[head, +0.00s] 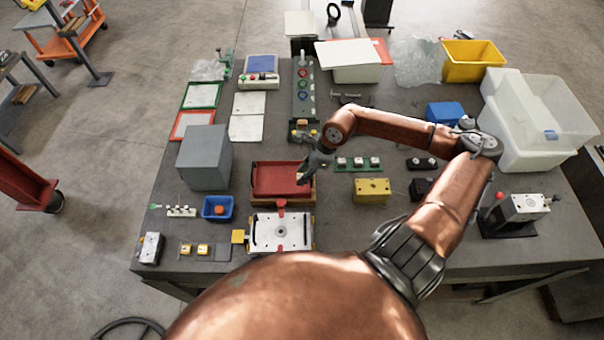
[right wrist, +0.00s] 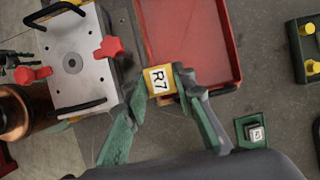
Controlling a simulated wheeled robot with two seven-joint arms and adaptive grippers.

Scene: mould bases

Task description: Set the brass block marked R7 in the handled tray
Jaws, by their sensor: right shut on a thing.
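My right gripper (head: 305,174) is shut on a small brass block marked R7 (right wrist: 158,78), its label facing the right wrist camera. The block is at the edge of a shallow red tray (head: 275,178), which also shows in the right wrist view (right wrist: 199,35). I cannot tell whether the block touches the tray. A grey plate (head: 262,233) with black handles and red knobs lies in front of the tray. My left gripper is out of view.
A grey block (head: 203,158) stands left of the red tray. A blue bin (head: 228,207) and small brass blocks (head: 203,250) are at the front left. A larger yellow block (head: 371,192) and a green strip with pieces (head: 345,170) are to the right.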

